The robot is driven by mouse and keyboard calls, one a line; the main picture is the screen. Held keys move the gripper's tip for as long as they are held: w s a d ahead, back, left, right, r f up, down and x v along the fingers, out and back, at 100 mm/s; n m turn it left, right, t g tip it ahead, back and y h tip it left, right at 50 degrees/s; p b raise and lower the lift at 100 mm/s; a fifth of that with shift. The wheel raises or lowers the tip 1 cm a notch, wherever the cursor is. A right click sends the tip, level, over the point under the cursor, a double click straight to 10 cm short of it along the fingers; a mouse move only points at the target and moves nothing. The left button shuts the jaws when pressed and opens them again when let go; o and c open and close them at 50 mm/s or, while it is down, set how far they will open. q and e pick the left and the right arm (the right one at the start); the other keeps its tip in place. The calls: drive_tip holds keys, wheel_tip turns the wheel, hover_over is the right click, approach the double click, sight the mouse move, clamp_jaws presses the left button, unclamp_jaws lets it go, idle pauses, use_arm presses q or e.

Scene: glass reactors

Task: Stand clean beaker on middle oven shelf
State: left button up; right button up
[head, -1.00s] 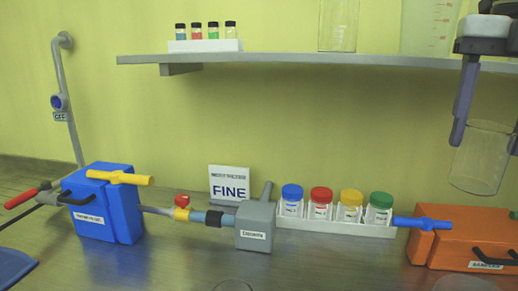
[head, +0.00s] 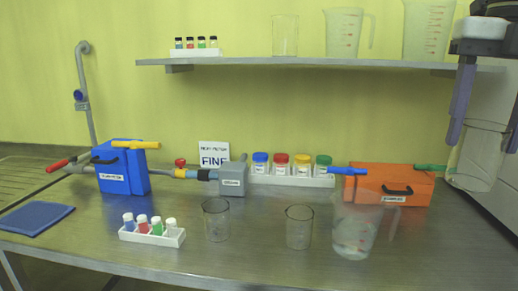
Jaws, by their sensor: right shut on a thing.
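My right gripper (head: 483,144) is at the right edge of the head view, pointing down. Its two grey fingers are shut on a clear glass beaker (head: 474,165), one finger on each side. The beaker hangs upright or nearly so in the air, at the right end of the bench and below the shelf level. I cannot judge from this view whether it is clean. I cannot make out an oven or its shelves here. My left gripper is out of view.
Two glass beakers (head: 216,228) (head: 299,232) and a jug (head: 353,238) stand on the bench, with a vial rack (head: 153,238) to their left. An orange box (head: 386,190) is near the held beaker. The wall shelf (head: 290,63) carries glassware. A pale grey surface (head: 494,190) rises at far right.

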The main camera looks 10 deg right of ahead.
drive_tip(key=s+d+f+n, duration=0.2)
drive_tip(key=s+d+f, duration=0.2)
drive_tip(key=d, duration=0.3)
drive_tip(key=s+d+f+n, duration=0.2)
drive_tip(key=s+d+f, duration=0.1)
drive_tip(key=d+f, duration=0.25)
drive_tip(key=s+f+n, duration=0.3)
drive_tip(key=f+n, duration=0.5)
drive_tip(key=f, duration=0.6)
drive_tip(key=w+a+f+n, duration=0.4)
drive_tip(key=a+f+n, duration=0.6)
drive_tip(key=a+n, duration=0.3)
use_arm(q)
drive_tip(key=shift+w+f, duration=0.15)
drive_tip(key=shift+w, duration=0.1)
use_arm(e)
drive_tip(key=w+a+n, duration=0.2)
drive_tip(key=a+n, duration=1.5)
drive_tip(key=a, duration=0.1)
drive_tip(key=shift+w+f, duration=0.2)
drive_tip(key=shift+f, duration=0.15)
